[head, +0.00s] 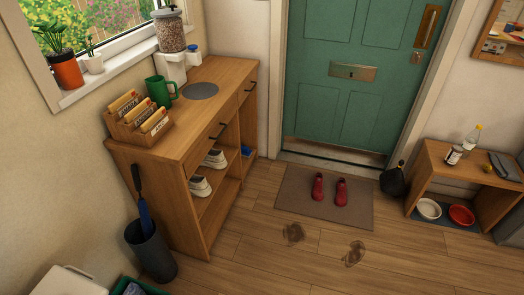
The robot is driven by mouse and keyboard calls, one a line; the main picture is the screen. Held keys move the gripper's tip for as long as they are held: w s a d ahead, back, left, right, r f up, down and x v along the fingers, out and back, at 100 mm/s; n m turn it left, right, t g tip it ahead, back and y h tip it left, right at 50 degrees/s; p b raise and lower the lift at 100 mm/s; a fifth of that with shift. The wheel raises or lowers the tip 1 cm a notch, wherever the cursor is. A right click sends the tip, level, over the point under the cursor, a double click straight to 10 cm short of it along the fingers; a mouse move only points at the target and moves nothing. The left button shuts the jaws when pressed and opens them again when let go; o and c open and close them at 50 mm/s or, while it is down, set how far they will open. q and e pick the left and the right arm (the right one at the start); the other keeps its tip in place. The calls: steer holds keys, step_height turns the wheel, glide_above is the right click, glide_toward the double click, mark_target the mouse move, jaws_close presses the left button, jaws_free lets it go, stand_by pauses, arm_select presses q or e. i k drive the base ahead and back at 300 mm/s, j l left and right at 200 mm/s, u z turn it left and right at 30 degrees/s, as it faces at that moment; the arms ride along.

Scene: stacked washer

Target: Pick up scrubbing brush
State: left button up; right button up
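I cannot clearly make out a scrubbing brush in the head view. A small blue item (248,152) sits low at the far end of the wooden cabinet, too small to identify. Two brown dirty smudges, one nearer the mat (293,233) and one to its right (354,253), mark the wooden floor. Neither of my grippers is in view.
The wooden cabinet (190,130) stands along the left wall with a letter rack and green mug on top. An umbrella stand (151,252) is at its near end. Red shoes rest on a doormat (290,190). A low bench (465,172) with bowls is right. Centre floor is open.

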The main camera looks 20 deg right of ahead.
mark_target(246, 152)
steer(key=i+l+z, duration=0.55)
steer(key=i+z, duration=0.15)
